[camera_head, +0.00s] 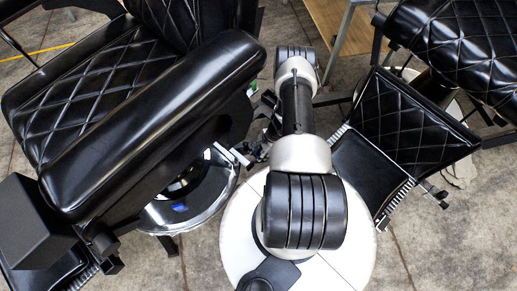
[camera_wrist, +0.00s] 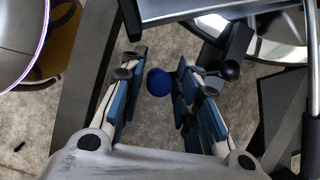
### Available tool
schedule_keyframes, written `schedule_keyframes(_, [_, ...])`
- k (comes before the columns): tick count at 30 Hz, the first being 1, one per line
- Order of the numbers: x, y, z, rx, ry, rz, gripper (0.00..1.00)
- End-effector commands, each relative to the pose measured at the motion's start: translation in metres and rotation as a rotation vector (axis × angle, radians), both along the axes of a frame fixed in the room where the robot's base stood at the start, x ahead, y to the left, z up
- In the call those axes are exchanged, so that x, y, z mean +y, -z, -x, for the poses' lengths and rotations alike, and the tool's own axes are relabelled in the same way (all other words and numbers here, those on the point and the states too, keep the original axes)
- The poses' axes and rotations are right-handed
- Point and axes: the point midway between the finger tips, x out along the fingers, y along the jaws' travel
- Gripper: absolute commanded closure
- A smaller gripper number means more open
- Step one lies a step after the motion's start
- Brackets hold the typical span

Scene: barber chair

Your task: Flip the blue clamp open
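A round dark-blue knob (camera_wrist: 159,82), which I take to be the blue clamp's end, shows in the wrist view between the two fingers of my gripper (camera_wrist: 158,92). The fingers have blue pads and stand apart, one on each side of the knob. The knob looks close to the right finger, and a narrow gap shows on the left. I cannot tell whether it touches either finger. The rest of the clamp is hidden or hard to make out. In the head view my gripper (camera_head: 257,150) is small, partly behind my arm, beside the chair's armrest; the knob is not clear there.
A large black barber chair (camera_head: 85,105) with a thick padded armrest (camera_head: 155,125) and chrome round base (camera_head: 190,205) stands at left. A black quilted footrest (camera_head: 415,125) is at right, close to my arm. Another black chair (camera_head: 465,45) is at upper right. Some bare floor (camera_head: 450,245) shows at lower right.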

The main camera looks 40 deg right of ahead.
Motion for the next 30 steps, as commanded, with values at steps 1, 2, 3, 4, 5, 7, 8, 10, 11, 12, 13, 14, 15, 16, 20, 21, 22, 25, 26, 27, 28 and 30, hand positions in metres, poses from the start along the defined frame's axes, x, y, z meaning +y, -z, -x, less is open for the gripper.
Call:
schedule_keyframes(1, [0.0001, 0.0001, -0.0002, 0.0, 0.0, 0.0, 0.71])
schedule_keyframes(2, [0.0001, 0.0001, -0.0001, 0.0, 0.0, 0.0, 0.71])
schedule_keyframes(3, [0.0, -0.0001, -0.0001, 0.0, 0.0, 0.0, 0.71])
schedule_keyframes(4, [0.0, -0.0001, 0.0, 0.0, 0.0, 0.0, 0.71])
schedule_keyframes(5, [0.0, -0.0001, 0.0, 0.0, 0.0, 0.0, 0.71])
schedule_keyframes(7, [0.0, -0.0002, 0.0, 0.0, 0.0, 0.0, 0.73])
schedule_keyframes(8, [0.0, -0.0002, 0.0, 0.0, 0.0, 0.0, 0.75])
schedule_keyframes(10, [0.0, -0.0002, 0.0, 0.0, 0.0, 0.0, 0.8])
schedule_keyframes(11, [0.0, -0.0002, 0.0, 0.0, 0.0, 0.0, 0.82])
schedule_keyframes(12, [0.0001, -0.0002, 0.0001, 0.0, 0.001, 0.0, 0.85])
schedule_keyframes(13, [0.0001, -0.0002, 0.0001, 0.0, 0.001, 0.0, 0.87])
schedule_keyframes(14, [0.0001, -0.0002, 0.0001, 0.0, 0.001, 0.0, 0.89])
schedule_keyframes(15, [0.0001, -0.0002, 0.0001, 0.0, 0.001, 0.0, 0.91])
schedule_keyframes(16, [0.0001, -0.0002, 0.0001, 0.0, 0.001, 0.0, 0.93])
schedule_keyframes(20, [0.0, -0.0003, 0.0001, 0.0, 0.001, 0.0, 1.0])
schedule_keyframes(21, [0.0, -0.0003, 0.0001, 0.0, 0.001, 0.0, 1.0])
schedule_keyframes(22, [0.0, -0.0003, 0.0001, 0.0, 0.001, 0.0, 1.0])
schedule_keyframes(25, [0.0, -0.0003, 0.0001, 0.0, 0.001, 0.0, 1.0])
schedule_keyframes(26, [0.0, -0.0003, 0.0001, 0.0, 0.001, 0.0, 1.0])
schedule_keyframes(27, [0.0, -0.0003, 0.0001, 0.0, 0.001, 0.0, 1.0])
schedule_keyframes(28, [0.0, -0.0003, 0.0001, 0.0, 0.001, 0.0, 1.0])
schedule_keyframes(30, [0.0, -0.0003, 0.0001, 0.0, 0.001, 0.0, 1.0])
